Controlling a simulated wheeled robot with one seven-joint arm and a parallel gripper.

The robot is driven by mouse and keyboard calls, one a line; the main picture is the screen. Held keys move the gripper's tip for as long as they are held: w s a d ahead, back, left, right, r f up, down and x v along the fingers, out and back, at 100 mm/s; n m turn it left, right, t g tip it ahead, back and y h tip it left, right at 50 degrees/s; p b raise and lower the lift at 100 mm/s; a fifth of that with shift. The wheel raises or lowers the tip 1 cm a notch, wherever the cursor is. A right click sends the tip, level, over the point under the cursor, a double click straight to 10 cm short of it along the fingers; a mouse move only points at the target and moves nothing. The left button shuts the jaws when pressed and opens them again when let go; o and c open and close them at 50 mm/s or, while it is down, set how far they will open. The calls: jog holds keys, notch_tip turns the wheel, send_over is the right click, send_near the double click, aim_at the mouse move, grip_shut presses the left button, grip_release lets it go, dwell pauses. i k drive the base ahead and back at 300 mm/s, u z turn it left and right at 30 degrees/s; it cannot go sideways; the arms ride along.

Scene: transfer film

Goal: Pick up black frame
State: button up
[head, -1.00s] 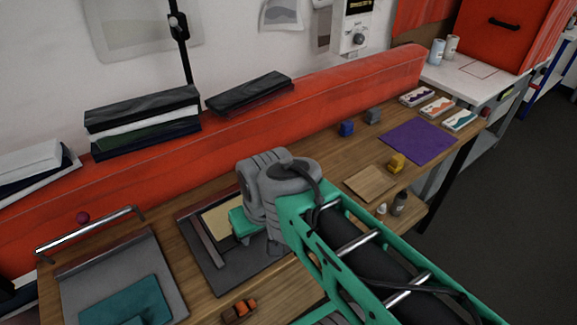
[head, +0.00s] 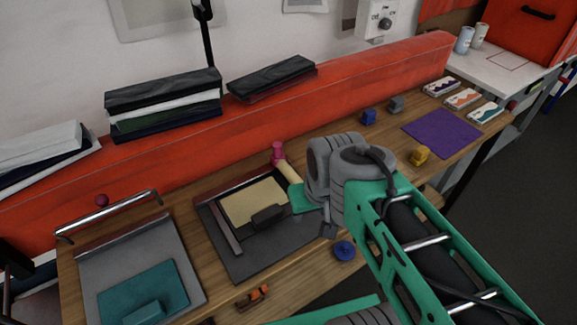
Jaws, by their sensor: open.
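A black frame (head: 284,183) with a tan panel (head: 250,203) inside it lies on a dark grey board (head: 240,262) on the workbench. A small black block (head: 268,216) sits at the front of the tan panel. My gripper (head: 303,198) shows as a green part below my grey wrist, just right of the frame and apart from the black block. My gripper is open and holds nothing that I can see. Its fingertips are not clearly visible.
A grey board with a teal plate (head: 150,284) lies at left. A pink-and-cream handled thing (head: 279,154) stands behind the frame. A blue round knob (head: 344,250) and an orange object (head: 253,296) are in front. An orange-red ledge (head: 380,90) bounds the back.

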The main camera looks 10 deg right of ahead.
aim_at(248, 211)
jog(key=u, duration=0.55)
jog(key=k, duration=1.3)
jog(key=u, duration=1.05)
jog(key=i, duration=0.85)
jog(key=u, duration=0.05)
